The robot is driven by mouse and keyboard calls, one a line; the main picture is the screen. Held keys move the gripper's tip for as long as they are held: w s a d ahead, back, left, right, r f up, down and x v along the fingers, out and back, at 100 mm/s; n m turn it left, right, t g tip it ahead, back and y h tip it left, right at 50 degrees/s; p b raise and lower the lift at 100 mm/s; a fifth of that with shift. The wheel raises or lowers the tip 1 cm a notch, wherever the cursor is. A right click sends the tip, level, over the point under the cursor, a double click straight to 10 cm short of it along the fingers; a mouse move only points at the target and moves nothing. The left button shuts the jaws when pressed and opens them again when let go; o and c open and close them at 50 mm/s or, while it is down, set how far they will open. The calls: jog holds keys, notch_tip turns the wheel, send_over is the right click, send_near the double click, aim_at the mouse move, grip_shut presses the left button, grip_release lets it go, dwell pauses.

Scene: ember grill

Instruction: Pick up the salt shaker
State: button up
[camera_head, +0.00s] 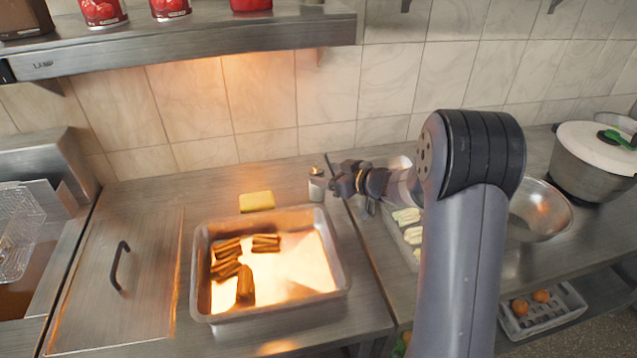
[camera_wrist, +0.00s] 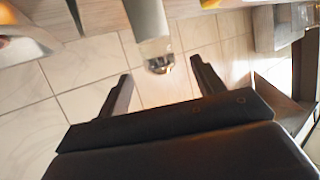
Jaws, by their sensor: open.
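The salt shaker (camera_head: 317,187) is small and pale with a shiny metal cap. It stands upright on the steel counter behind the tray, near the tiled wall. In the wrist view the shaker (camera_wrist: 155,46) shows upside down, its cap lined up with the gap between my fingertips. My gripper (camera_head: 334,179) is just right of the shaker in the head view, pointing left towards it. Its two dark fingers are apart and empty in the wrist view (camera_wrist: 160,72). I cannot tell whether the shaker is between the fingertips or just beyond them.
A metal tray (camera_head: 341,277) with browned food pieces lies in front of the shaker. A yellow block (camera_head: 257,201) is to its left. A steel shelf (camera_head: 200,52) with red cans hangs above. A steel bowl (camera_head: 553,207) and a lidded pot (camera_head: 585,173) stand right.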

aim_at(312, 174)
jog(key=shift+x, duration=0.9)
jog(key=shift+f+p+x, duration=0.25)
jog(key=shift+x, duration=1.1)
jog(key=shift+f+p+x, duration=0.2)
jog(key=shift+p+x, duration=0.05)
jog(key=shift+x, duration=1.15)
jog(key=shift+s+d, duration=0.1)
jog(key=shift+d, duration=0.05)
jog(key=c, duration=1.1)
jog(key=shift+c, duration=0.2)
notch_tip(312, 174, up, 10)
jog(key=shift+r+p, duration=0.1)
jog(key=shift+p, duration=0.2)
jog(key=o, duration=0.6)
grip_shut()
